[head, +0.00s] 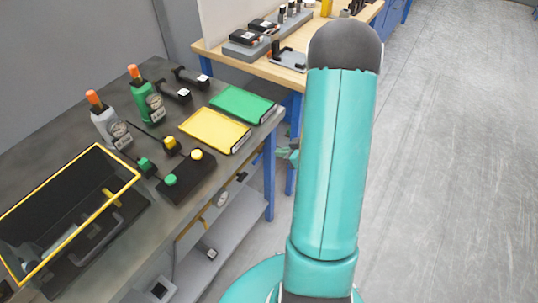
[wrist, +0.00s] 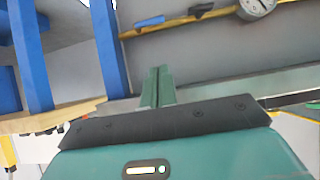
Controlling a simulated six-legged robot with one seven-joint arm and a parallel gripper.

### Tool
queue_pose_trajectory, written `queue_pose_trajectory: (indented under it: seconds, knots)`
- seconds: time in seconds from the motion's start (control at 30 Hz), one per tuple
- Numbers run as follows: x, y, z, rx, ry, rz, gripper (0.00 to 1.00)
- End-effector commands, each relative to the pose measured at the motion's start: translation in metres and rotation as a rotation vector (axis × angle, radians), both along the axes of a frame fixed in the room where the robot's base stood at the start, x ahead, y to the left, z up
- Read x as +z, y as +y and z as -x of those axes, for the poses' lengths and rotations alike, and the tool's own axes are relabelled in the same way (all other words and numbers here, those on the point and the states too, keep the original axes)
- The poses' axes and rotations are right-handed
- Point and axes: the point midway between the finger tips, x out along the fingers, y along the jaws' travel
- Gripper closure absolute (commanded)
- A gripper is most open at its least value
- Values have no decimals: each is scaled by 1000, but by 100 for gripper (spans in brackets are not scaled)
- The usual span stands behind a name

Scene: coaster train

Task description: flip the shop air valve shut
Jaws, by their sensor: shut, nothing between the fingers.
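A yellow pipe (wrist: 178,24) runs across the top of the wrist view. On it are a blue lever (wrist: 150,22), a dark lever (wrist: 201,10) and a round white gauge (wrist: 256,7). No label is readable, so I cannot tell which lever is the shop air valve. In the head view the gauge (head: 222,198) and pipe (head: 207,214) show under the bench's front edge; the levers are too small to tell apart. My gripper (wrist: 158,72) is shut and empty, apart from the levers in the picture. In the head view it is partly hidden behind my arm.
The dark bench (head: 60,150) holds a yellow-framed box (head: 138,178), a button box (head: 187,180), bottles, and yellow (head: 215,131) and green (head: 243,104) trays. Blue legs (head: 269,170) stand near my gripper. A wooden table (head: 228,62) is behind. Floor at right is clear.

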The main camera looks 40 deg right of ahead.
Motion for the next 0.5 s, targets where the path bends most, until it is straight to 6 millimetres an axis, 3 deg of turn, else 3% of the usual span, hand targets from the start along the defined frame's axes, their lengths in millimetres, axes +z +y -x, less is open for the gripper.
queue_pose_trajectory:
  seconds: [0.5]
  knots:
    - [-53,27,-79,7,1,-1,100]
